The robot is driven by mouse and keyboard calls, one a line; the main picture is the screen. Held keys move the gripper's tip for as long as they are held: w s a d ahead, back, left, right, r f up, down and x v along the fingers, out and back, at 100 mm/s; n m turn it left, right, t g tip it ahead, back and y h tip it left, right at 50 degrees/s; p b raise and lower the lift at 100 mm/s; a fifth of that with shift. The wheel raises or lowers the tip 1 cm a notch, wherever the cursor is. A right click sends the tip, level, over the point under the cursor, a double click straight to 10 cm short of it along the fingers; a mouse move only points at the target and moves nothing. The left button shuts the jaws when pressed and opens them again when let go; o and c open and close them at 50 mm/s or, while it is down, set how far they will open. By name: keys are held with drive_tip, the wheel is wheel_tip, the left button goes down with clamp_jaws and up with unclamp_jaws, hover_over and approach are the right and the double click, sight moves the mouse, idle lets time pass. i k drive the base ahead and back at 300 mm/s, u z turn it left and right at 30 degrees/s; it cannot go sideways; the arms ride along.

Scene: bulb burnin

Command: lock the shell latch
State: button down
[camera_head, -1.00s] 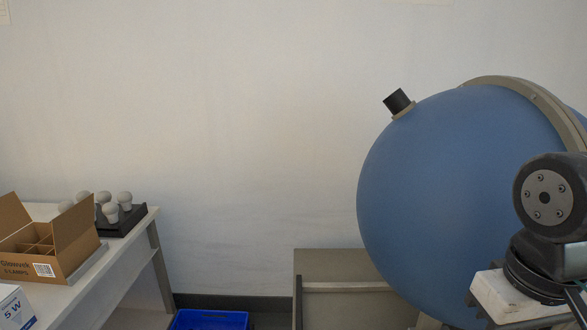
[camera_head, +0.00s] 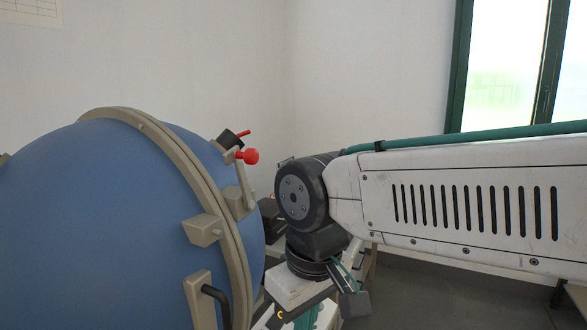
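The blue sphere shell (camera_head: 75,225) fills the left of the view, with a beige seam ring (camera_head: 186,150) running over it. A latch lever with a red ball knob (camera_head: 249,156) sits on the ring's right side; its beige arm (camera_head: 241,178) stands roughly upright. A beige block (camera_head: 202,230) is fixed on the ring below it. A black handle (camera_head: 217,300) on a beige bracket shows at the lower edge. My arm comes in from the right, and its wrist is right of the shell. My gripper (camera_head: 353,303) is partly seen low in the view, apart from the latch; its fingers cannot be made out.
Dark equipment (camera_head: 270,215) is partly hidden behind my wrist. A green-framed window (camera_head: 510,70) is at the right. Grey floor (camera_head: 440,300) shows below my arm.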

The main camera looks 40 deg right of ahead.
sight(251, 156)
drive_tip(key=z, duration=1.05)
drive_tip(key=k, duration=0.6)
drive_tip(key=u, duration=0.1)
